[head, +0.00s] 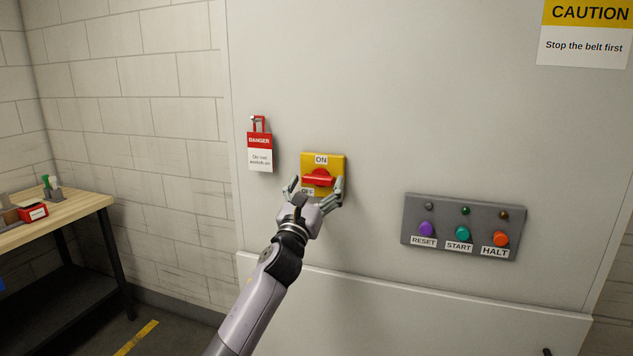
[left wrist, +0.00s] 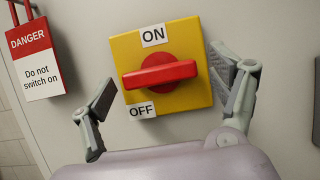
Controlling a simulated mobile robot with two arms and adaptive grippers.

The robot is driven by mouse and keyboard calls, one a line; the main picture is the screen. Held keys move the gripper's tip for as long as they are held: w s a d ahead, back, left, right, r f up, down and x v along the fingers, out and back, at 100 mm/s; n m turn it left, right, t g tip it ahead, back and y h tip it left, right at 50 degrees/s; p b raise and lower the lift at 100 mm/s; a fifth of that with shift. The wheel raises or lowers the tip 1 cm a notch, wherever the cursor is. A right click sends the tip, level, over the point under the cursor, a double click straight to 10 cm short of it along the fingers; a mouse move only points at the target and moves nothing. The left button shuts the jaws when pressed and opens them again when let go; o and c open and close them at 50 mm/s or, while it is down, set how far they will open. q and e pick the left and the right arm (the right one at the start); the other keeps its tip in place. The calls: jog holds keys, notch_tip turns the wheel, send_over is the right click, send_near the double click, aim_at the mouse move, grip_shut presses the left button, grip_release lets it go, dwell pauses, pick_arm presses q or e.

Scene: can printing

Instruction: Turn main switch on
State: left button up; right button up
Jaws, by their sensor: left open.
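The main switch is a yellow square plate (head: 336,164) with a red handle (head: 318,178) on the pale cabinet front. It carries an ON label at the top and an OFF label at the lower left. The red handle lies about crosswise, also in the left wrist view (left wrist: 160,75). My left gripper (head: 317,186) is open in front of the switch. In the left wrist view its fingers (left wrist: 167,110) stand to either side of the handle, apart from it. My right gripper is not in view.
A red and white DANGER "Do not switch on" tag (head: 259,151) hangs on a red lock left of the switch. A grey panel (head: 465,227) with RESET, START and HALT buttons is at the right. A CAUTION sign (head: 585,33) is above. A workbench (head: 75,212) stands at the left.

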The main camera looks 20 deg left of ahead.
pick_arm(q)
jog(key=shift+w+r, duration=0.1)
jog(key=shift+w, duration=0.15)
jog(key=shift+c, duration=0.2)
jog(key=c, duration=1.1)
